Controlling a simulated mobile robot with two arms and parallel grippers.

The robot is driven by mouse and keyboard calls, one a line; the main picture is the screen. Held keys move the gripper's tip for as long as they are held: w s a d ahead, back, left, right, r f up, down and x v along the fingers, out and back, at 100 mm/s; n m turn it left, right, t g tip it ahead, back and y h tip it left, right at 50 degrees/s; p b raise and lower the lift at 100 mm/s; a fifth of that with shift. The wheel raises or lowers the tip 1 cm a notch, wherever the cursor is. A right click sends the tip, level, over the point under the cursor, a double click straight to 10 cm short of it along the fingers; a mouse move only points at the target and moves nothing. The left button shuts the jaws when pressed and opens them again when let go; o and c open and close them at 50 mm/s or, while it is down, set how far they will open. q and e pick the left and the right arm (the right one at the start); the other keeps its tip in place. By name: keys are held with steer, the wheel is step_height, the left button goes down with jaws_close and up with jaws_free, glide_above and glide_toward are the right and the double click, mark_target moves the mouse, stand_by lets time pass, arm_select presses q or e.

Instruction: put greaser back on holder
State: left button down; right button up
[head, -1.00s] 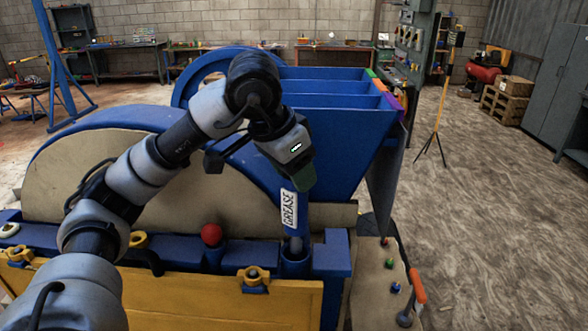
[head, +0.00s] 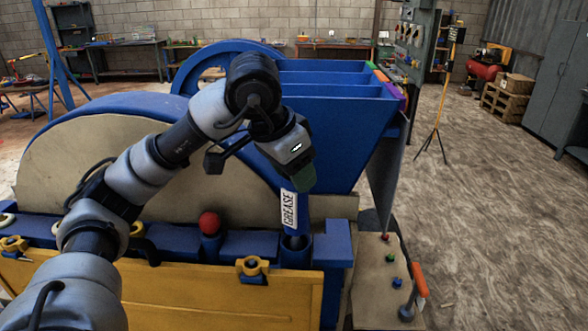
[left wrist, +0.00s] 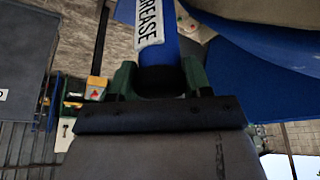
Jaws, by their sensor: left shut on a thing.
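The greaser (head: 289,211) is a blue cylinder with a white GREASE label, nearly upright. My left gripper (head: 302,180) is shut on its upper part. In the left wrist view the green fingers of the left gripper (left wrist: 160,80) sit on both sides of the greaser (left wrist: 157,45). The holder (head: 296,254) is a round blue cup on the machine's front edge. The greaser's lower end is at the cup's mouth and appears to dip into it; how deep is hidden. My right gripper is not in view.
A red ball-topped knob (head: 209,223) stands left of the holder. A blue block (head: 332,243) is close on its right. The blue hopper (head: 340,130) rises behind. An orange-handled tool (head: 418,282) and small coloured buttons are at the right. Floor is open further right.

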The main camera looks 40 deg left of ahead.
mark_target(295, 196)
arm_select(q)
steer(key=shift+f+b, duration=2.05)
steer(key=shift+f, duration=0.25)
steer(key=shift+c, duration=2)
jaws_free()
steer(key=shift+f, duration=0.1)
steer(key=shift+d, duration=0.1)
